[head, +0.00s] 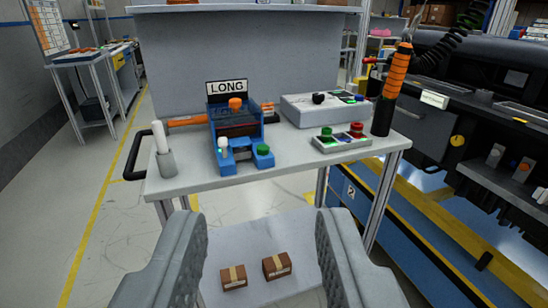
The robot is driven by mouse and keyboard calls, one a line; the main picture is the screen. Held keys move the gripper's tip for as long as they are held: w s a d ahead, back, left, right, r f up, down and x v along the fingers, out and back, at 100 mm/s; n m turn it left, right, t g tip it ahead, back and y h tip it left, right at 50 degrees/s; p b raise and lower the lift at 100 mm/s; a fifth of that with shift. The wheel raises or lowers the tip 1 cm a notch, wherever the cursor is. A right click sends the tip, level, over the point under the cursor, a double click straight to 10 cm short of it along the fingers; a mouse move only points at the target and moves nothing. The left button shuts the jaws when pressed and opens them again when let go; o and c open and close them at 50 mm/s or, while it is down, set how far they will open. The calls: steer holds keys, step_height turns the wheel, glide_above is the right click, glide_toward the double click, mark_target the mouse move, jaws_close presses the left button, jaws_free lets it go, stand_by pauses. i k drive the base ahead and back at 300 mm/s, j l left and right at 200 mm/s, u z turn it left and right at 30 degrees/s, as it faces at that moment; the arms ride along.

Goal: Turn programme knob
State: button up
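Several knobs are in view, and I cannot tell which is the programme knob. A black knob (318,98) sits on the grey box (298,112) at the back right of the cart top. An orange knob (235,103) sits on top of the blue device (216,133), under a "LONG" sign (227,87). A yellow round knob or button (457,141) is on the dark dashboard module (430,118) at right. My gripper (258,214) is open and empty, its fingers wide apart in front of the cart, touching none of these.
A small control box (342,143) with green and red buttons lies at the cart's front right. An orange-handled tool (397,70) stands in a black holder at the right corner. A white cylinder in a grey cup (165,162) stands at left. Two cartons (234,277) lie on the lower shelf.

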mark_target(317, 98)
steer(key=i+l, duration=0.75)
steer(key=l, duration=0.1)
